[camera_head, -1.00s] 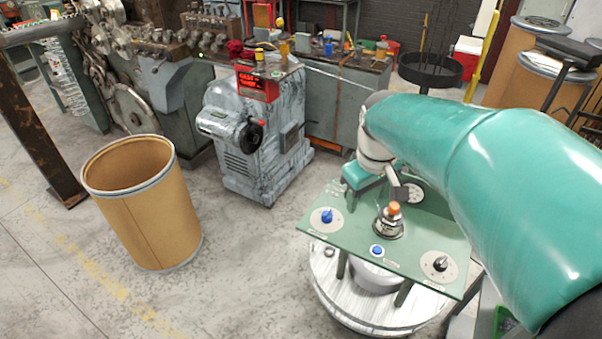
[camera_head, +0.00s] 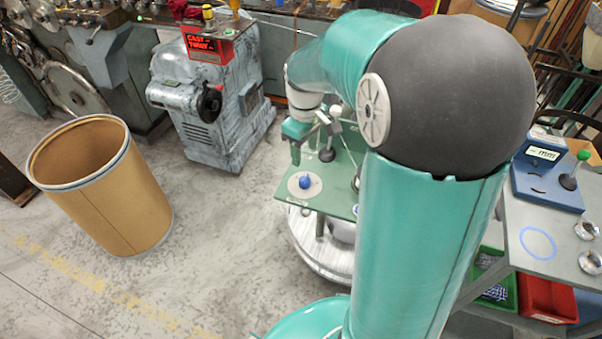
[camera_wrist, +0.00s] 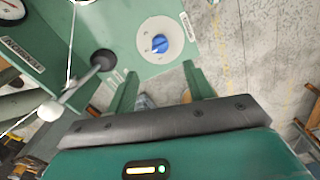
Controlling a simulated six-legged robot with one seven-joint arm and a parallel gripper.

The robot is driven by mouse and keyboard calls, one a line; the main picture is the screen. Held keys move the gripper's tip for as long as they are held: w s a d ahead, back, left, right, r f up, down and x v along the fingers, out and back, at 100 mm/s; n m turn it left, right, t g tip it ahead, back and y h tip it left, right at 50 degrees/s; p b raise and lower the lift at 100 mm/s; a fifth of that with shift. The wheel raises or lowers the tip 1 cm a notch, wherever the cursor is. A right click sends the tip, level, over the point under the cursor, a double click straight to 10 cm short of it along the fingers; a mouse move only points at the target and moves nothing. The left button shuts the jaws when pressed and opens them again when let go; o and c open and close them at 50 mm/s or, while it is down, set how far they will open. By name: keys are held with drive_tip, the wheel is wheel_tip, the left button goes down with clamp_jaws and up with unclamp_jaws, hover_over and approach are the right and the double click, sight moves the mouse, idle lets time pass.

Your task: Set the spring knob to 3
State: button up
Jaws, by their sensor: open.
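A blue knob (camera_head: 305,181) sits on a round white dial at the left end of a green panel (camera_head: 335,199). In the wrist view the blue knob (camera_wrist: 160,43) shows beyond the fingertips, with small marks around it that I cannot read clearly. A label beside the dial is too small to read. My gripper (camera_head: 296,148) is above the panel, just behind the knob in the head view. In the wrist view my gripper (camera_wrist: 158,78) is open and empty, its fingers apart from the knob. My arm hides the panel's right part.
A lever with a black ball (camera_wrist: 103,60) and a white ball (camera_wrist: 50,110) stands left of my fingers in the wrist view. A gauge (camera_wrist: 10,10) is at the corner. A brown drum (camera_head: 105,190) and a grey machine (camera_head: 210,110) stand left; a bench (camera_head: 550,235) stands right.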

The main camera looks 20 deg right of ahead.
sight(305, 177)
wheel_tip(305, 177, down, 10)
drive_tip(key=shift+s+f, duration=0.15)
idle(0.3)
drive_tip(key=c, duration=1)
